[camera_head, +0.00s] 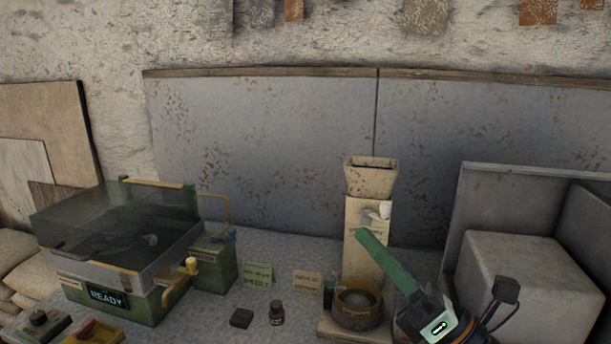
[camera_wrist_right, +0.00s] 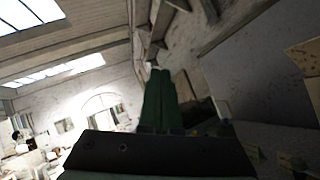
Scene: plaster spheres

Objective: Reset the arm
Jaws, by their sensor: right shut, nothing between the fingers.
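My right gripper (camera_head: 362,236) is at the lower right of the head view, its green fingers pointing up and left. The fingers are together with nothing between them. It is in front of the tall cream column (camera_head: 356,266) and partly covers it. In the right wrist view the green fingers (camera_wrist_right: 158,75) also show closed, against the room's roof and far wall. My left gripper is not in view.
A green machine with a clear lid (camera_head: 110,225) and a READY display (camera_head: 107,297) stands at the left. A pale block (camera_head: 525,285) stands at the right.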

